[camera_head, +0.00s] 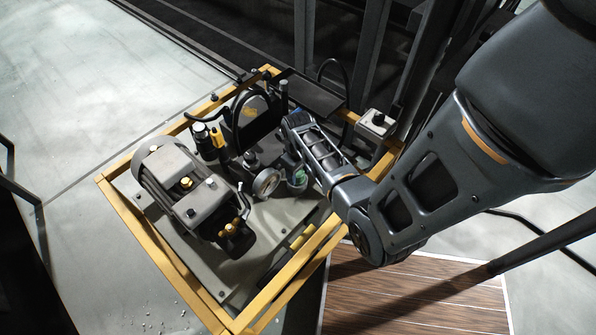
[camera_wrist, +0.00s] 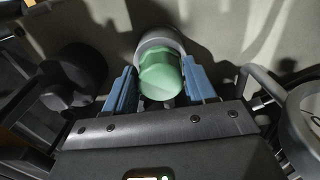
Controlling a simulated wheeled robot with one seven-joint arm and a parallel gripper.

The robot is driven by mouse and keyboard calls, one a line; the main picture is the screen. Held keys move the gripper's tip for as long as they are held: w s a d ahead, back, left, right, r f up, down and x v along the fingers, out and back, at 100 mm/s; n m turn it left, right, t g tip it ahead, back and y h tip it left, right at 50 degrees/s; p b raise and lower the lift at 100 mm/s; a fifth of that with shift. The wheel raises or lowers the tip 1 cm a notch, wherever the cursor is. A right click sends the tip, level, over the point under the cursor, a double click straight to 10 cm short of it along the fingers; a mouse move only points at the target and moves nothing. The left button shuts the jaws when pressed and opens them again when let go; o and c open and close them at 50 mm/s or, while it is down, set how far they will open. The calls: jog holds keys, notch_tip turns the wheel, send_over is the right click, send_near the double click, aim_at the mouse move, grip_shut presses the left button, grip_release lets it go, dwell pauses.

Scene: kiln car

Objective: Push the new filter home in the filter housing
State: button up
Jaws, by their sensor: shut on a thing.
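The new filter (camera_wrist: 160,76) is a green cylinder between the two blue fingers of my gripper (camera_wrist: 160,68) in the wrist view. My gripper is shut on it. The filter's far end meets the round grey mouth of the filter housing (camera_wrist: 158,38). It looks at least partly inside, but its depth cannot be told. In the head view, a small bit of the green filter (camera_head: 300,178) shows below my wrist, at the right of the machinery. My gripper there is mostly hidden by my arm.
A yellow frame (camera_head: 150,241) surrounds the machinery. A grey motor (camera_head: 182,185) stands at its left. A round gauge-like part (camera_head: 266,182) is close left of the filter. A small grey box (camera_head: 375,124) sits at the frame's right corner. Wooden boards (camera_head: 410,292) lie lower right.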

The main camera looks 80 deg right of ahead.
jog(key=o, duration=1.4)
jog(key=shift+r, duration=0.1)
jog(key=shift+r+p, duration=3.9)
jog(key=shift+p, duration=0.1)
notch_tip(320, 180, up, 8)
jog(key=shift+f, duration=0.1)
